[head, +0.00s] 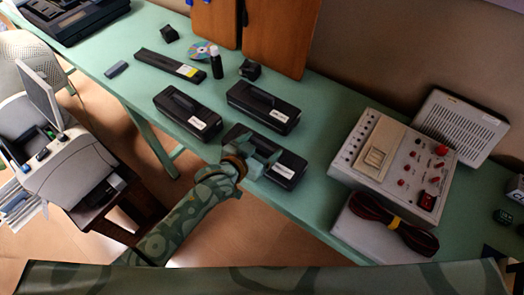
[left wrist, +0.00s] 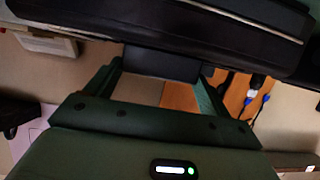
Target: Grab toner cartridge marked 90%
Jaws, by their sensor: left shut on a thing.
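Three black toner cartridges with small white labels lie on the green table in the head view: the left one (head: 188,112), the back one (head: 264,107) and the front one (head: 288,168). The label print is too small for me to read, so I cannot tell which is marked 90%. My left gripper (head: 262,160) is at the front cartridge and covers part of its top. In the left wrist view its fingers (left wrist: 160,80) are shut on the dark handle of this cartridge (left wrist: 200,28). I cannot tell whether it is lifted. My right gripper is not in view.
A control box with red knobs (head: 420,165), a grey box with a coiled cable (head: 365,230) and a vented box (head: 460,125) crowd the right. A printer (head: 70,160) stands left.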

